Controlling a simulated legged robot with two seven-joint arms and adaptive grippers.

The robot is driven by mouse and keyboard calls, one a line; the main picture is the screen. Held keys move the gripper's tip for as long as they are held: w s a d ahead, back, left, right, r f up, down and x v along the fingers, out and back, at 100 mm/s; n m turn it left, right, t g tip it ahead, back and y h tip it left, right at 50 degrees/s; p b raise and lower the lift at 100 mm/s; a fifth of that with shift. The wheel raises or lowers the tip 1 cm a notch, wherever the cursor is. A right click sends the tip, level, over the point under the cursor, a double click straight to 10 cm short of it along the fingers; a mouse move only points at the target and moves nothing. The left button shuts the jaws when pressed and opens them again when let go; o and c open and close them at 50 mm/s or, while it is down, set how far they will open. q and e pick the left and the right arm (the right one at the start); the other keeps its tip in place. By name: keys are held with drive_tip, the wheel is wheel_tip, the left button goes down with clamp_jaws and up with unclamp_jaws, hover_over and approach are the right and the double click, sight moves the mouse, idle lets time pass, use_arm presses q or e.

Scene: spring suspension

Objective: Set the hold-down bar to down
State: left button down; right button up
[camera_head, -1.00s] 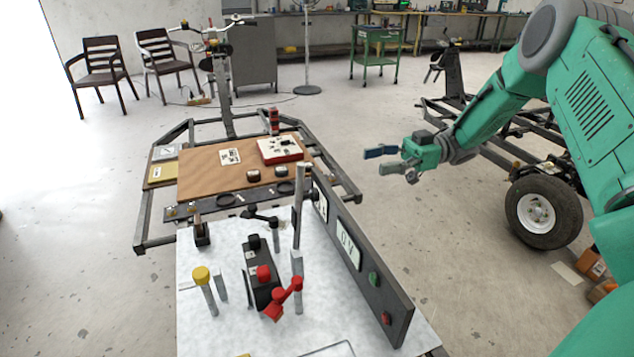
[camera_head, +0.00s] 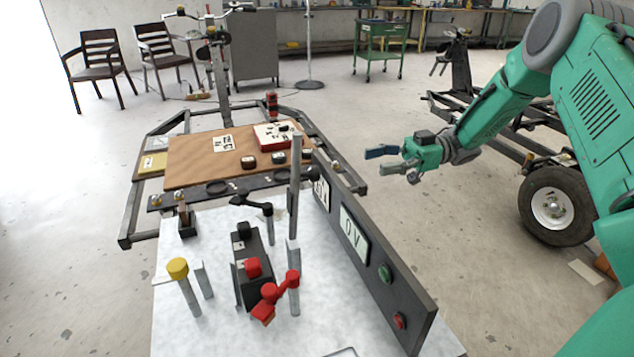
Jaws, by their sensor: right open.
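The grey-white bench top (camera_head: 220,325) carries several small fixtures. A black arm (camera_head: 252,205) with a dark knob at its left end reaches out from a short grey post, roughly level. A red lever (camera_head: 279,288) with a slanted red handle sits on a grey post nearer to me. I cannot tell which of these is the hold-down bar. My right gripper (camera_head: 390,166) is open and empty, fingers pointing left, in the air to the right of the bench panel and apart from everything. My left gripper is out of view.
A dark upright panel (camera_head: 375,262) with green and red buttons runs along the bench's right side. A yellow-capped post (camera_head: 189,288), a black block (camera_head: 255,282) and a tall grey post (camera_head: 294,185) stand on the bench. A brown board (camera_head: 190,165) lies beyond. A wheeled frame (camera_head: 550,207) stands right.

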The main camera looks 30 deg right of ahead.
sight(318, 171)
drive_tip(key=x, duration=0.8)
drive_tip(key=b+x, duration=0.1)
drive_tip(key=x, duration=0.3)
drive_tip(key=shift+s+a+r, duration=0.1)
drive_tip(key=shift+a+r, duration=0.2)
drive_tip(key=shift+a, duration=1.05)
drive_tip(key=shift+w, duration=0.25)
clamp_jaws()
